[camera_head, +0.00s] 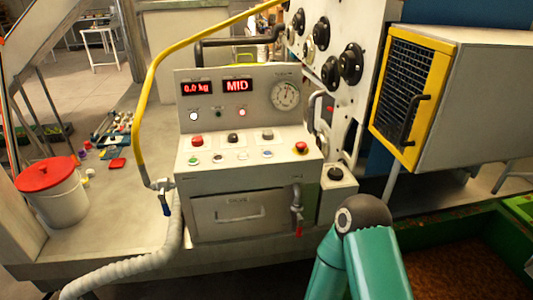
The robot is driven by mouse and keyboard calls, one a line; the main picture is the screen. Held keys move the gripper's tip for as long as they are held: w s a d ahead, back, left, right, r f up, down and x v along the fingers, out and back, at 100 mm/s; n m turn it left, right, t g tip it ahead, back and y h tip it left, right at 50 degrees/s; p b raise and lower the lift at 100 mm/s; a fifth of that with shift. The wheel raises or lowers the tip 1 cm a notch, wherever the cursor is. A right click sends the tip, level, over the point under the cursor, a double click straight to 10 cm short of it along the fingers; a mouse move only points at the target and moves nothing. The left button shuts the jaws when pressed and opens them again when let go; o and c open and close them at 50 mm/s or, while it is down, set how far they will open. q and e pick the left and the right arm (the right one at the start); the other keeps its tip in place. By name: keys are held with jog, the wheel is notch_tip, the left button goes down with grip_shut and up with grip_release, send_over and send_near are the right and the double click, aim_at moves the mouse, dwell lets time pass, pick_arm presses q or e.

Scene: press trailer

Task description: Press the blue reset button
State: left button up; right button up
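The control panel (250,171) stands in the middle of the camera_head view, with a sloped face of buttons. Its lower row holds several small round buttons. The rightmost small button (267,153) looks bluish, but it is too small to be sure it is the blue reset button. Above this row are a red button (197,140), a black knob (233,137) and a grey button (267,135). A red mushroom button (301,147) sits on yellow at the right. A teal arm link, mine, shows at the bottom right. Neither gripper is in view.
Displays above the buttons read "0.0 kg" (196,88) and "MID" (238,85), beside a round gauge (285,95). A yellow pipe (147,100) arches on the left. A red-lidded bucket (60,205) stands left. A yellow-framed box (408,95) juts out at right.

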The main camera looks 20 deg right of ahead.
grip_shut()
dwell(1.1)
